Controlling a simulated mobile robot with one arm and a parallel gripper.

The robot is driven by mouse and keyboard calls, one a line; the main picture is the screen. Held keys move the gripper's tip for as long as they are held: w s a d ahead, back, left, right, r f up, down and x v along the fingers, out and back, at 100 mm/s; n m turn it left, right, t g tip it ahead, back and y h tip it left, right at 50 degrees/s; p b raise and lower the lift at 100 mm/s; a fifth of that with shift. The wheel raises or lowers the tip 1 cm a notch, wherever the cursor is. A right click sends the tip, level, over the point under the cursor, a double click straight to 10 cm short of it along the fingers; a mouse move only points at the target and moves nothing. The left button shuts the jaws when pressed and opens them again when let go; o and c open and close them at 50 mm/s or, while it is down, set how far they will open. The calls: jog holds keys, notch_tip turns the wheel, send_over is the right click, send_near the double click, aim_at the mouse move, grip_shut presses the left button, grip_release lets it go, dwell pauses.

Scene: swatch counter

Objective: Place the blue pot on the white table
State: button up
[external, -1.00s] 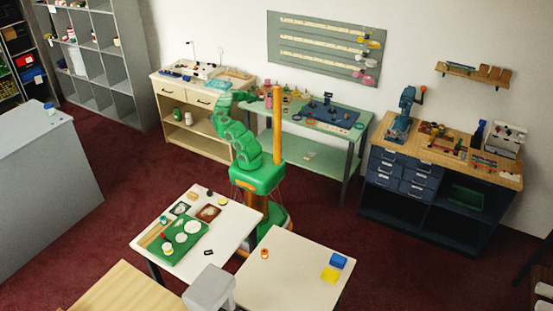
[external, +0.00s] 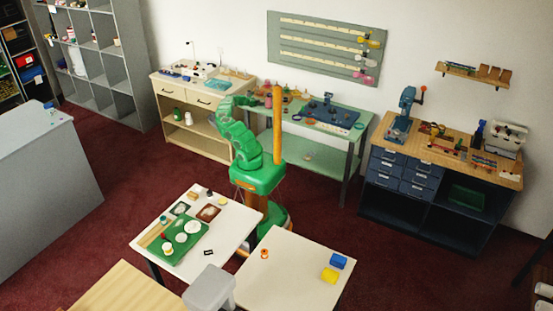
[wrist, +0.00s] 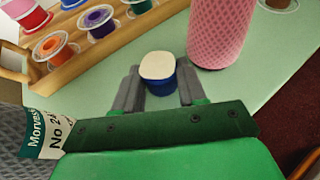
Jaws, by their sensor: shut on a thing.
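The blue pot (wrist: 161,86) has a cream top and sits between the two grey fingers of my gripper (wrist: 159,70) in the wrist view. The fingers are shut on its sides. Pale green bench top shows behind the pot; whether the pot touches it I cannot tell. In the external view my gripper (external: 250,101) is at the left end of the green bench, and the pot is too small to make out there. Two white-topped tables stand in front of my base: one at the left (external: 225,225) and one at the right (external: 275,285).
In the wrist view a pink textured cylinder (wrist: 217,35) stands close right of the pot. A wooden rack (wrist: 110,45) of coloured spools is at the left, and a labelled grey cylinder (wrist: 28,130) at lower left. The left white table holds a green tray (external: 190,250).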

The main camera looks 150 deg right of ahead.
jog(key=shift+f, duration=0.1)
jog(key=o, duration=0.8)
jog(key=shift+c, duration=0.2)
jog(key=shift+w+d+r, duration=0.1)
jog(key=shift+w+r, duration=0.05)
jog(key=shift+r, duration=0.05)
jog(key=v, duration=1.1)
jog(key=shift+w, duration=0.2)
jog(key=shift+d+r, duration=0.1)
